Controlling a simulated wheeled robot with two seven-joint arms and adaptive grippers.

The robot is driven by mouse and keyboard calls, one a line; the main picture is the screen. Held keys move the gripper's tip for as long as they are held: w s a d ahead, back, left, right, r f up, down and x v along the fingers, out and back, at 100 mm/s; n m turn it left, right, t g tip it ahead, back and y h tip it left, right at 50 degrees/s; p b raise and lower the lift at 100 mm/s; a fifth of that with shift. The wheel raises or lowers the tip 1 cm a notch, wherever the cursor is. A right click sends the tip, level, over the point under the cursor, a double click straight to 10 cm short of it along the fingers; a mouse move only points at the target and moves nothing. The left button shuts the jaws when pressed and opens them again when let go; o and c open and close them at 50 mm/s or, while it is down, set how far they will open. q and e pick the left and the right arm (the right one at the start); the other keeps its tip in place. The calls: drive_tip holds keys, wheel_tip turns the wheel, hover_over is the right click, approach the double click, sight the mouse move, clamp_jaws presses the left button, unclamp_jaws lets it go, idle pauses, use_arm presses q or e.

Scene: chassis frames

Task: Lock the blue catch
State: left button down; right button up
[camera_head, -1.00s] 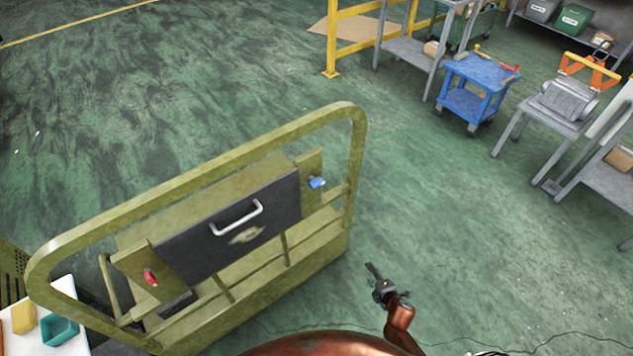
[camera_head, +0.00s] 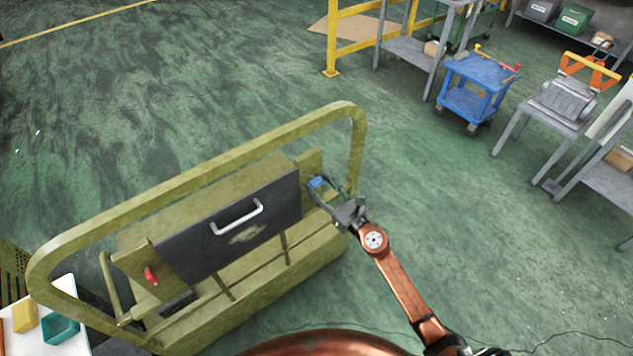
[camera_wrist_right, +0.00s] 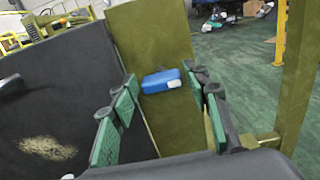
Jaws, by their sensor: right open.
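The blue catch (camera_head: 317,182) sits on the right olive post of the chassis frame (camera_head: 347,110), beside the dark panel (camera_head: 240,225) with its white handle. My right gripper (camera_head: 326,194) is at the catch, with its fingers reaching toward it. In the right wrist view the blue catch (camera_wrist_right: 162,81) lies crosswise on the olive plate, between and beyond the open green-padded fingers of the gripper (camera_wrist_right: 163,110). I cannot tell whether either finger touches it. A red catch (camera_head: 151,276) is on the left post. My left gripper is not in view.
The frame's upright tube (camera_wrist_right: 298,80) stands just right of the right gripper. A white table (camera_head: 65,335) with a teal bin and a yellow block is at the lower left. A blue cart (camera_head: 470,90) and grey benches stand far off. The floor right of the frame is clear.

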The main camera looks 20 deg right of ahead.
drive_tip(key=shift+w+a, duration=0.15)
drive_tip(key=shift+w, duration=0.45)
drive_tip(key=shift+w+a, duration=0.15)
drive_tip(key=shift+w, duration=0.3)
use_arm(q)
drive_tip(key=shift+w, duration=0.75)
use_arm(e)
drive_tip(key=c, duration=0.9)
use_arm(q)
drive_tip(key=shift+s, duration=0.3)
